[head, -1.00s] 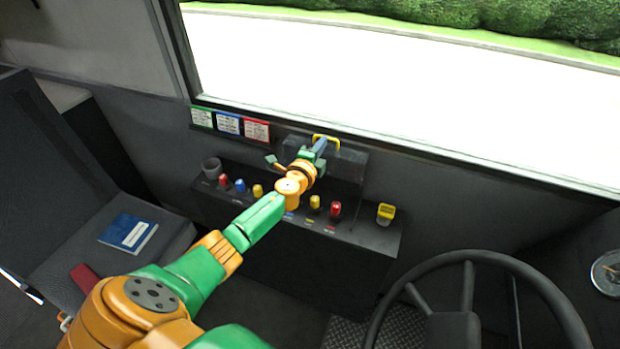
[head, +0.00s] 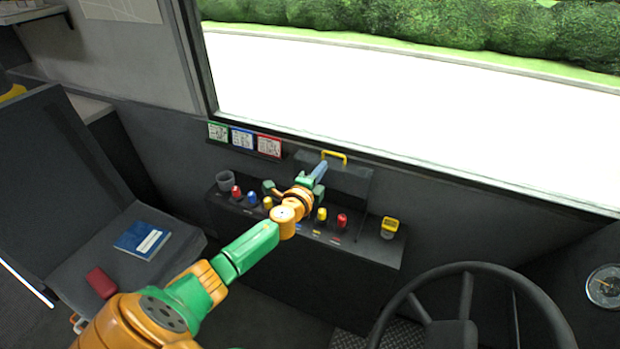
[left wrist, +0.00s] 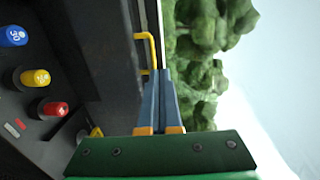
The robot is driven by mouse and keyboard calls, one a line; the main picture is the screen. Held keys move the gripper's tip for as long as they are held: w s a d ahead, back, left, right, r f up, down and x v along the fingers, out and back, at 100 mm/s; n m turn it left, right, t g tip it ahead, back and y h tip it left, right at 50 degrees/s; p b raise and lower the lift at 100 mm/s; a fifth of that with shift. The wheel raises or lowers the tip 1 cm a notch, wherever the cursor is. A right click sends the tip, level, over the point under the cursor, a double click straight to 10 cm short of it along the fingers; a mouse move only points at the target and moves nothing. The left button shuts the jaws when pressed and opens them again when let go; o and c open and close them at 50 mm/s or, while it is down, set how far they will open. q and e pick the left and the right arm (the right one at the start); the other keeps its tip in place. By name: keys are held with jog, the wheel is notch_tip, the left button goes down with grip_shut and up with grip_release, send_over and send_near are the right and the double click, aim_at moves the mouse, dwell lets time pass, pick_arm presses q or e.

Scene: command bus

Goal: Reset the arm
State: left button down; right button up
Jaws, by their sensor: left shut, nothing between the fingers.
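My left arm reaches from the lower left over the dark console in the head view. My left gripper (head: 321,170) is shut and empty, its blue-grey fingers pointing at the window. It is just in front of and below the yellow handle (head: 334,154) on the dark box (head: 345,180) at the back of the console. In the left wrist view the shut fingers (left wrist: 165,75) end near the yellow handle (left wrist: 150,40); whether they touch it I cannot tell. My right gripper is not in view.
The console (head: 340,245) carries red, blue and yellow knobs, a grey cup (head: 224,181) and a yellow switch (head: 389,226). A steering wheel (head: 470,268) is at lower right. A seat (head: 75,250) with a blue book (head: 142,240) is at left.

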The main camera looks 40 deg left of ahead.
pick_arm(q)
jog(key=r+p+v, duration=0.1)
jog(key=v, duration=0.6)
jog(key=s+d+f+n+g, duration=0.1)
jog(key=s+f+n+g, duration=0.4)
jog(key=f, duration=0.7)
jog(key=s+f+n+g, duration=0.1)
jog(key=s+f+g, duration=0.2)
jog(key=s+f, duration=0.7)
jog(key=s+d+f+n+g+h, duration=0.1)
jog(key=s+d+f, duration=0.3)
jog(key=s, duration=0.4)
jog(key=s+d+f+n+g+h, duration=0.1)
jog(key=s+d+f+n+g, duration=0.2)
jog(key=s+f, duration=0.4)
jog(key=s+d+f+n+g+h, duration=0.1)
jog(key=s+d+f+n+g, duration=0.2)
jog(key=s, duration=0.6)
notch_tip(320, 180, down, 3)
jog(key=d, duration=0.2)
jog(key=shift+s+d+h, duration=0.4)
